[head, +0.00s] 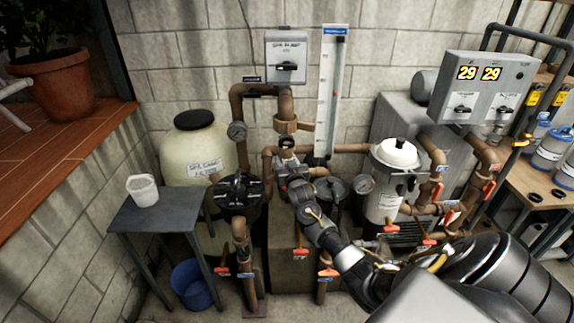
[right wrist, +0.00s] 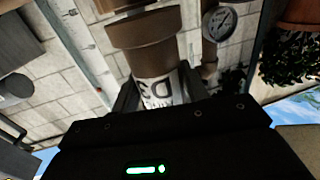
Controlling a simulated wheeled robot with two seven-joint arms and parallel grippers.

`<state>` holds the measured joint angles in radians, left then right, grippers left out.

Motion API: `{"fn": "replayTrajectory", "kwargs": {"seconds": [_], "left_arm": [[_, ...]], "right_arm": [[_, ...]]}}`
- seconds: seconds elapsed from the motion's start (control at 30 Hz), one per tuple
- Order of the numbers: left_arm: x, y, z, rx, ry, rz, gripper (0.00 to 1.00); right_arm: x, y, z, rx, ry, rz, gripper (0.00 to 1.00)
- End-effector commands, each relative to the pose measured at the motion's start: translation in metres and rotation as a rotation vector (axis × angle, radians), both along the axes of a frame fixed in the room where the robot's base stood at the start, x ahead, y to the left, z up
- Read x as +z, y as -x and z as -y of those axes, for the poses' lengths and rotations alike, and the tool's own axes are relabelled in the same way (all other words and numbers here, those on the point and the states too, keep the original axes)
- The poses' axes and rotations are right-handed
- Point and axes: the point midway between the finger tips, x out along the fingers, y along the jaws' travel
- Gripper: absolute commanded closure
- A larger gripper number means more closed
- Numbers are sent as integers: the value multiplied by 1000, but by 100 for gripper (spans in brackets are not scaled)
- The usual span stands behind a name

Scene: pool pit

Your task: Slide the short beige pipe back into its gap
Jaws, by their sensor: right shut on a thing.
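The short beige pipe (right wrist: 143,60) is brown-beige with a wider collar end and a white label with dark lettering. It stands between the two fingers of my right gripper (right wrist: 158,92), which is shut on it around the label. In the head view the pipe's open upper end (head: 287,143) shows just above my right gripper (head: 291,163). The end collar of the fixed pipe (head: 292,126) is just above it in the picture; I cannot tell whether they touch. The lower side of the gap is hidden behind my gripper and arm. My left gripper is not in view.
A round gauge (head: 237,131) and a black-lidded pump (head: 238,190) are left of my gripper. A white-lidded filter (head: 391,175) is to the right. A grey side table (head: 165,215) bears a white cup (head: 142,189). A blue bucket (head: 193,284) is on the floor.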

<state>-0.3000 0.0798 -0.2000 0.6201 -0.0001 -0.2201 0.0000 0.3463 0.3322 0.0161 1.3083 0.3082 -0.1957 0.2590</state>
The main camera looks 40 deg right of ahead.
Motion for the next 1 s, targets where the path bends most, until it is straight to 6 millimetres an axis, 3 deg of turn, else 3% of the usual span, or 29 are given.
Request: {"fn": "replayTrajectory", "kwargs": {"seconds": [1.0], "left_arm": [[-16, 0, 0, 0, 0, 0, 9]], "right_arm": [[1, -16, 12, -1, 0, 2, 79]]}}
